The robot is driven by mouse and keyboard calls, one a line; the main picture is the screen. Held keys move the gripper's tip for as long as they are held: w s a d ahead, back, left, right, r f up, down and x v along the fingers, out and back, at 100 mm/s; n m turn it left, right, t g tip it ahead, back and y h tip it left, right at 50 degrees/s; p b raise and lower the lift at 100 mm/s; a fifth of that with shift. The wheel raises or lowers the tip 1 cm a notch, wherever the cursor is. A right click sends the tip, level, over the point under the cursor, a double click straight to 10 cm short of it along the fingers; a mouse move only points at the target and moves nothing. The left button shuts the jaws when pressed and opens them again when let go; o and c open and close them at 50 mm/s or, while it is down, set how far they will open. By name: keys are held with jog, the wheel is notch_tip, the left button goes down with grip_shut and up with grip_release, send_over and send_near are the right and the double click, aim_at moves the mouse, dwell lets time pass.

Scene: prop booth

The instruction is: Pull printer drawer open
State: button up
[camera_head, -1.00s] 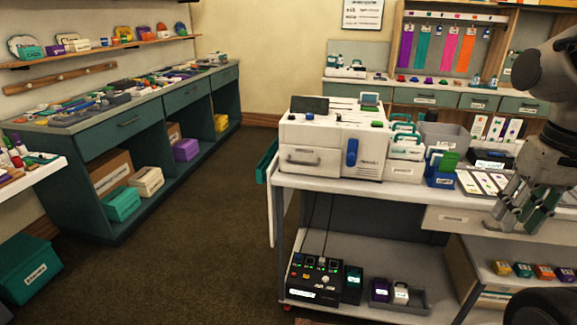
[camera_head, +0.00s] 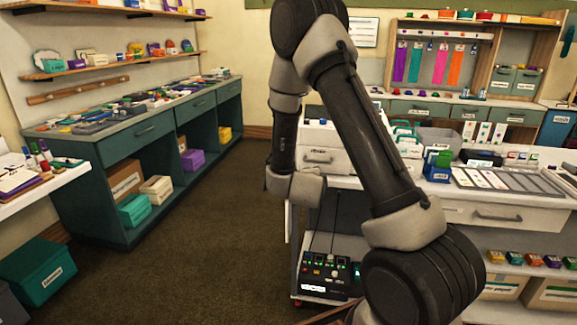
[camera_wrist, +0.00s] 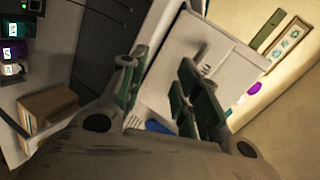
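The white printer (camera_head: 343,163) stands on the left end of the white bench, and my arm hides much of it in the head view. Its front drawer has a grey handle (camera_head: 318,157) and looks shut. In the wrist view the pale printer body (camera_wrist: 180,75) appears tilted, with what looks like the handle (camera_wrist: 201,51) near its upper part. My gripper (camera_wrist: 160,72) is open and empty, its green-padded fingers spread in front of the printer, apart from the handle. In the head view the fingers are hidden behind my wrist.
A bench drawer (camera_head: 497,217) with a handle lies below the worktop at right. A black control box (camera_head: 324,275) sits on the lower shelf. Dark green cabinets (camera_head: 133,139) line the left wall. The carpeted floor (camera_head: 205,235) between is clear.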

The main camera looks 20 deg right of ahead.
aim_at(318, 162)
jog(key=w+d+m, duration=0.1)
jog(key=w, duration=0.1)
jog(key=w+d+r+h, duration=0.1)
jog(key=w+d, duration=0.1)
jog(key=w+d+r+m+t, duration=0.1)
jog(key=w+d, duration=0.1)
jog(key=shift+w+d+m, duration=0.25)
jog(key=shift+w+m, duration=0.05)
jog(key=shift+w, duration=0.1)
jog(key=shift+c, duration=0.2)
grip_shut()
